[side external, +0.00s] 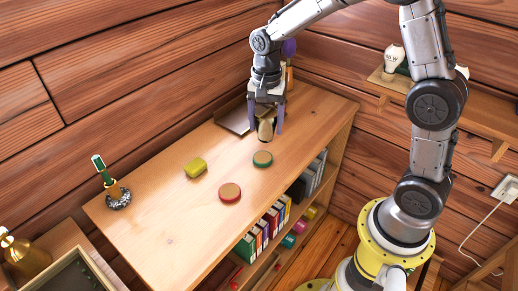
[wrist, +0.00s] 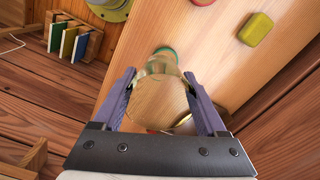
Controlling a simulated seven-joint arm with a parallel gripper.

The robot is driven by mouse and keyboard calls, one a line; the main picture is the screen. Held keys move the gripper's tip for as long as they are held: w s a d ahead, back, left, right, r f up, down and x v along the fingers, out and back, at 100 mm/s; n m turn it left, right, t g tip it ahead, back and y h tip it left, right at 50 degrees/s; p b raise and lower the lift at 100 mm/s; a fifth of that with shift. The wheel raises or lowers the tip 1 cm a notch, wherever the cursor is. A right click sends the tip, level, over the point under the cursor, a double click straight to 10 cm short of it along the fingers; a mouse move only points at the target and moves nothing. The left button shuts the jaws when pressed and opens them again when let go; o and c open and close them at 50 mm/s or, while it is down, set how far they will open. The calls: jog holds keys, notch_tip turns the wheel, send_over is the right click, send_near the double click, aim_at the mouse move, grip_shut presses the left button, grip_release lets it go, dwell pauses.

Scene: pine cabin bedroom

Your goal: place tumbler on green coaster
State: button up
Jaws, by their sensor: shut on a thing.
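A clear glass tumbler (wrist: 160,100) is between the purple fingers of my gripper (wrist: 160,76), which is shut on it; it also shows below my gripper (side external: 267,118) in the side view as a brownish glass (side external: 265,131). The green coaster (side external: 262,160), with a brown top and green rim, lies flat on the wooden shelf top, just nearer the camera than the tumbler. In the wrist view the coaster (wrist: 166,50) is partly hidden behind the tumbler's far end. The tumbler is beside the coaster; its exact height above the wood is hard to tell.
A red coaster (side external: 230,192) and a yellow block (side external: 196,167) lie on the shelf top (side external: 165,220). A dark holder with a green-handled item (side external: 117,197) stands at the left. Books fill the shelf below.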

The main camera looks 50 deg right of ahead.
jog(key=s+r, duration=0.2)
jog(key=s, duration=0.9)
send_near(263, 157)
jog(key=shift+s+a, duration=0.15)
jog(key=shift+s, duration=0.45)
jog(key=shift+w+f, duration=0.55)
jog(key=shift+f, duration=1.7)
jog(key=o, duration=1.4)
jog(key=shift+f, duration=0.15)
